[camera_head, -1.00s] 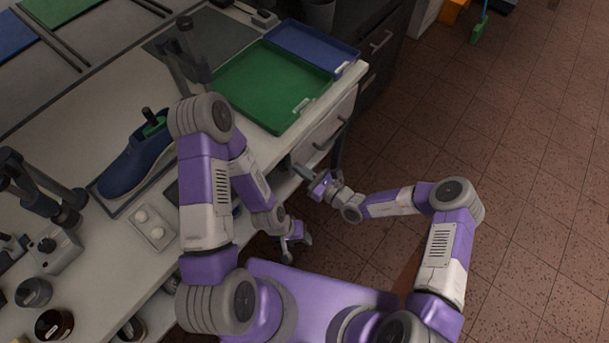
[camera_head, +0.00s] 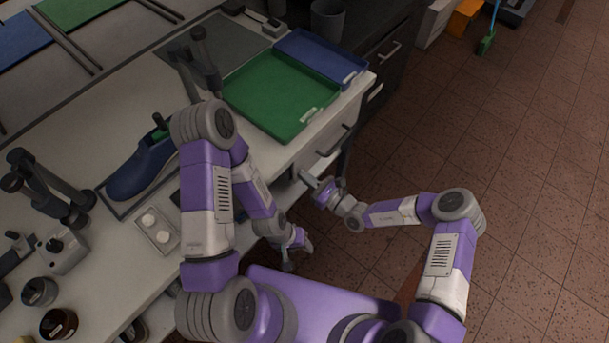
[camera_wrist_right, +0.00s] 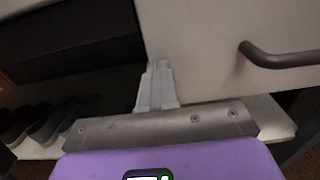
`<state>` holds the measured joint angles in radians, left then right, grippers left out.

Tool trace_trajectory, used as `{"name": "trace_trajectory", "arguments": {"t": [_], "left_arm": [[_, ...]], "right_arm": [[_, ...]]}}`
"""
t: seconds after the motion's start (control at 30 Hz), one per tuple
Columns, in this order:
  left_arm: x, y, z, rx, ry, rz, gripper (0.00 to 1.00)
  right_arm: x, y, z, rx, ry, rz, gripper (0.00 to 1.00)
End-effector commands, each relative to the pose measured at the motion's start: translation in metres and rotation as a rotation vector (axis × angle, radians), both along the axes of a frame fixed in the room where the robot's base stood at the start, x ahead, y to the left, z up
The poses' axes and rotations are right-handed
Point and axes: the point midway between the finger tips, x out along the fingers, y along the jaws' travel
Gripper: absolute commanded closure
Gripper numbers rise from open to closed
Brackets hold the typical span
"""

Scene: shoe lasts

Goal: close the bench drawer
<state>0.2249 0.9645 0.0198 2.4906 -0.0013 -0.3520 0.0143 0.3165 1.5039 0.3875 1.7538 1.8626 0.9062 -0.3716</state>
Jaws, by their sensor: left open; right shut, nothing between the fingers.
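The bench drawer's pale front (camera_head: 322,157) shows below the bench's right edge, with a dark bar handle (camera_head: 336,141). How far the drawer stands out is hard to tell from here. My right gripper (camera_head: 308,179) is shut and empty, its tips at the lower left part of this front. In the right wrist view the shut fingers (camera_wrist_right: 157,82) point at the left edge of the pale drawer front (camera_wrist_right: 205,60), touching or very close, with the handle (camera_wrist_right: 280,57) to their right. My left gripper (camera_head: 297,257) is open and empty, low beside the bench.
A green tray (camera_head: 278,95) and a blue tray (camera_head: 318,58) lie on the bench top above the drawer. A blue shoe last (camera_head: 138,172) lies further left. The right wrist view shows dark shoes (camera_wrist_right: 50,122) on a shelf.

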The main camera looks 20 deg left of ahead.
Motion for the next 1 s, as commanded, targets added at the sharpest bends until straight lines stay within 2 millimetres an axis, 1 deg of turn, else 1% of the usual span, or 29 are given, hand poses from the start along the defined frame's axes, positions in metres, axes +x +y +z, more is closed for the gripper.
{"name": "trace_trajectory", "arguments": {"t": [0.03, 0.1, 0.3, 0.4, 0.5, 0.6, 0.7, 0.93, 1.0], "left_arm": [[0.0, 0.0, 0.007, 0.0, 0.0, 0.0, 0.48], [0.0, 0.0, 0.012, 0.0, 0.0, 0.0, 0.48], [0.0, 0.0, 0.019, 0.0, 0.0, 0.0, 0.48], [0.0, 0.0, 0.022, 0.0, 0.0, 0.0, 0.48], [0.0, 0.0, 0.023, 0.0, 0.0, 0.0, 0.48], [0.0, 0.0, 0.024, 0.0, 0.0, 0.0, 0.48], [0.0, 0.0, 0.024, 0.0, 0.0, 0.0, 0.48], [0.0, 0.0, 0.024, 0.0, 0.0, 0.0, 0.48], [0.0, 0.0, 0.024, 0.0, 0.0, 0.0, 0.48]], "right_arm": [[-0.003, -0.011, 0.002, -0.002, 0.002, -0.002, 1.0], [-0.008, -0.025, 0.002, -0.002, 0.002, 0.0, 1.0], [-0.028, -0.07, 0.001, -0.004, 0.003, 0.001, 1.0], [-0.037, -0.087, 0.0, -0.003, 0.003, 0.002, 1.0], [-0.044, -0.101, 0.0, -0.003, 0.003, 0.003, 1.0], [-0.048, -0.109, -0.001, -0.001, 0.004, 0.004, 1.0], [-0.05, -0.114, -0.001, -0.002, 0.003, 0.006, 1.0], [-0.051, -0.115, -0.001, -0.003, 0.003, 0.007, 1.0], [-0.055, -0.114, -0.002, -0.011, 0.003, 0.023, 1.0]]}}
